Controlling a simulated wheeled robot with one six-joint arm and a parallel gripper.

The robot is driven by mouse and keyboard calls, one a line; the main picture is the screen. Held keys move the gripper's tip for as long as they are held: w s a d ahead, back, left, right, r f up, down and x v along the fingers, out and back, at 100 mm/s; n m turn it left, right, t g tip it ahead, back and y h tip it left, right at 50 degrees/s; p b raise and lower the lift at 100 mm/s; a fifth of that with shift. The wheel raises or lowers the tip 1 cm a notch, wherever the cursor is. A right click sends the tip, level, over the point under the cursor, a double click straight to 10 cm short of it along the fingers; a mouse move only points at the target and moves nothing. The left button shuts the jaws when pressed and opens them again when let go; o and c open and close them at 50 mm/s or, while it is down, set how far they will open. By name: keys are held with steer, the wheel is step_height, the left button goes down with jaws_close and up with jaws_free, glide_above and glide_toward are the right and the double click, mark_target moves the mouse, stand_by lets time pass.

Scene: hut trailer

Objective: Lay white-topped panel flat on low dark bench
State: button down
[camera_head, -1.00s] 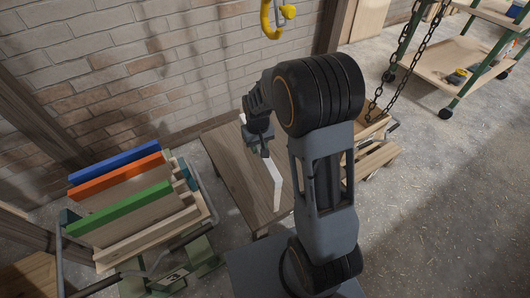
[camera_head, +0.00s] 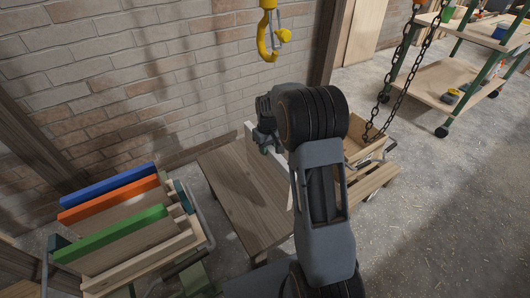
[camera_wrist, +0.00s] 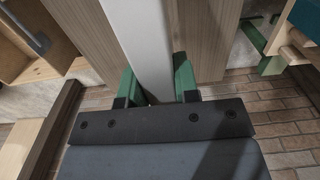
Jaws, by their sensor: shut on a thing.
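The white-topped panel (camera_head: 250,132) stands on edge over the bench, its narrow white edge facing up. My arm hides part of it in the head view. In the wrist view, the white edge of the panel (camera_wrist: 143,40) runs away from me between two green fingers. My gripper (camera_head: 266,148) is shut on the panel; its fingers also show in the wrist view (camera_wrist: 156,82). The low dark bench (camera_head: 235,195) has a brown wooden top, mostly bare at its left. I cannot tell whether the panel's lower edge touches the bench.
A rack (camera_head: 130,225) with blue, orange and green-edged boards stands left of the bench. A yellow hook (camera_head: 265,45) hangs above. A chained wooden crate (camera_head: 365,150) is at the right, and a green-framed trolley (camera_head: 450,80) stands farther back. A brick wall (camera_head: 130,100) is behind.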

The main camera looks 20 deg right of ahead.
mark_target(267, 166)
step_height(267, 166, down, 6)
steer(key=w+d+b, duration=0.1)
steer(key=w+b, duration=0.1)
steer(key=shift+w+d+f, duration=0.25)
steer(key=shift+w+d, duration=0.1)
steer(key=shift+w, duration=0.05)
steer(key=shift+f, duration=0.15)
steer(key=c, duration=0.9)
jaws_free()
steer(key=shift+s, duration=0.1)
steer(key=shift+o, duration=0.2)
